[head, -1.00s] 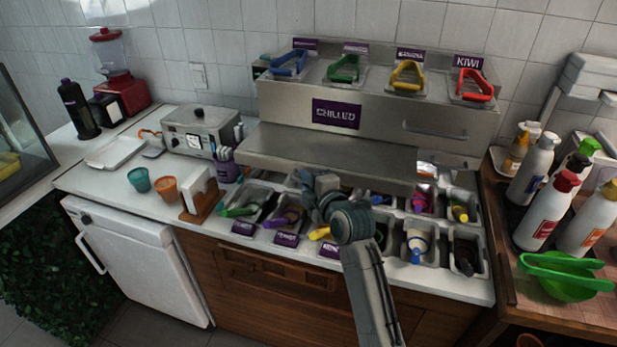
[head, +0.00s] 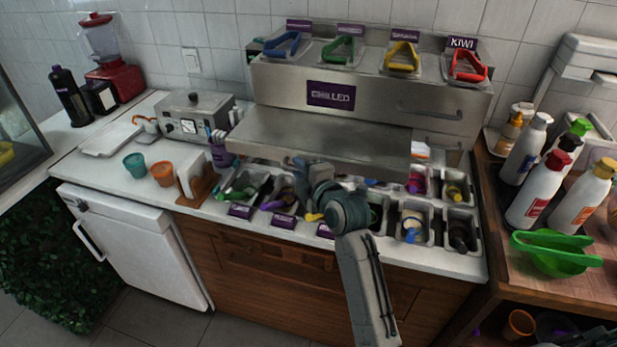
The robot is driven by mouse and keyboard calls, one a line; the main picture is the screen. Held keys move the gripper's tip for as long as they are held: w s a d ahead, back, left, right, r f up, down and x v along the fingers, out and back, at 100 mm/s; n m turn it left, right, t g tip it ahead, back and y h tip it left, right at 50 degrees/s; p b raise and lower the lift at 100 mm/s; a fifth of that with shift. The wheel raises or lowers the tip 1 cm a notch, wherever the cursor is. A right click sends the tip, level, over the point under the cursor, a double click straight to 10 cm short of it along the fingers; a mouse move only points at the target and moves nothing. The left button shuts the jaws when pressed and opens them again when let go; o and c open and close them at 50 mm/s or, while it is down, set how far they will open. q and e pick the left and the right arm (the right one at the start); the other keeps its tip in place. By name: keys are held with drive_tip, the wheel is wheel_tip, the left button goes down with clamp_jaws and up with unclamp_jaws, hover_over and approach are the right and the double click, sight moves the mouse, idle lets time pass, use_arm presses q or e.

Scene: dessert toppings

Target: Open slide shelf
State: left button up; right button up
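The slide shelf (head: 320,137) is a flat grey metal panel. It juts forward from the steel topping unit below the purple "CHILLED" sign, over the back of the topping bins. My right gripper (head: 298,168) is just under the shelf's front edge, left of its middle. I cannot tell whether it touches the edge. Its fingers are small and partly hidden by my wrist, so their opening does not show. My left gripper is not in view.
Topping bins (head: 411,222) with coloured scoops lie below and in front of the shelf. Coloured tongs (head: 467,66) rest on top of the unit. Squeeze bottles (head: 541,188) and green bowls (head: 555,262) stand on the right cart. Cups (head: 162,173) and a napkin holder stand left.

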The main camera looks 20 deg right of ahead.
drive_tip(key=b+v, duration=0.3)
drive_tip(key=v, duration=0.7)
drive_tip(key=shift+s, duration=0.2)
